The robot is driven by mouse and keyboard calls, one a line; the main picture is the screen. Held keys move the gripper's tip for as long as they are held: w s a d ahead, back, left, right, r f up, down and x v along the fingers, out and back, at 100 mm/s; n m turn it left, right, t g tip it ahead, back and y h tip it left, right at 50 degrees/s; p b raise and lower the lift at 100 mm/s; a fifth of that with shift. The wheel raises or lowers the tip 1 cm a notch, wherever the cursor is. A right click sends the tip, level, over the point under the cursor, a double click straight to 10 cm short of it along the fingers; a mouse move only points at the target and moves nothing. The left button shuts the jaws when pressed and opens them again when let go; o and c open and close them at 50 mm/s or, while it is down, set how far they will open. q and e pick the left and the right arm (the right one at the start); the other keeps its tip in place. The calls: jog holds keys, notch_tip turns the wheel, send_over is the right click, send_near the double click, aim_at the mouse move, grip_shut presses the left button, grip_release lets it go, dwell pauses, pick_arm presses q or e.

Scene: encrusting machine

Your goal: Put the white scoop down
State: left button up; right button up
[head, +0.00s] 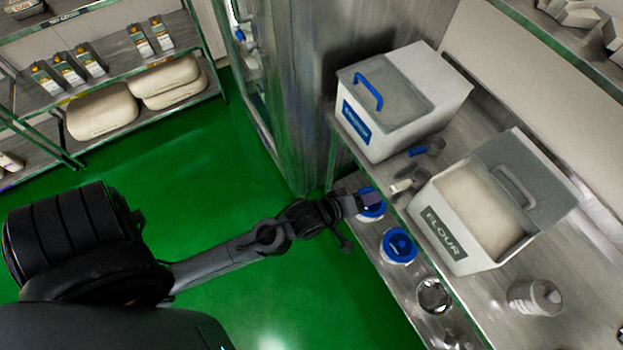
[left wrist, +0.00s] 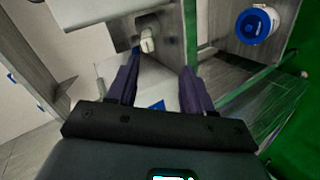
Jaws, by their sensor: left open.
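The white scoop (head: 402,185) lies on the steel counter between the two bins, near the counter's front edge. Its pale handle also shows in the left wrist view (left wrist: 147,41), beyond the fingertips. My left gripper (head: 374,199) is open and empty, apart from the scoop and just off the counter's front edge. Its two dark purple fingers stand well apart in the left wrist view (left wrist: 158,72). My right gripper is not in view.
A blue scoop (head: 427,148) lies behind the white one. The flour bin (head: 452,245) and a blue-handled bin (head: 395,140) flank them. Blue-lidded containers (head: 399,246) stand on the lower shelf. A metal canister (head: 535,298) stands right of the flour bin. The green floor is clear.

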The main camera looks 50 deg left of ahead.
pick_arm(q)
jog(key=s+a+m+g, duration=0.2)
jog(key=s+m+g, duration=0.2)
jog(key=s+m, duration=0.3)
jog(key=s+a+f+m+g+y, duration=0.1)
jog(key=s+a+m+g, duration=0.1)
jog(key=s+m+g, duration=0.2)
jog(key=s+m, duration=0.3)
jog(key=s, duration=0.3)
jog(key=shift+a+f+y, duration=0.15)
jog(key=shift+a+y, duration=0.15)
notch_tip(320, 180, up, 24)
jog(key=p, duration=2.3)
jog(key=shift+f, duration=0.2)
jog(key=shift+f, duration=0.15)
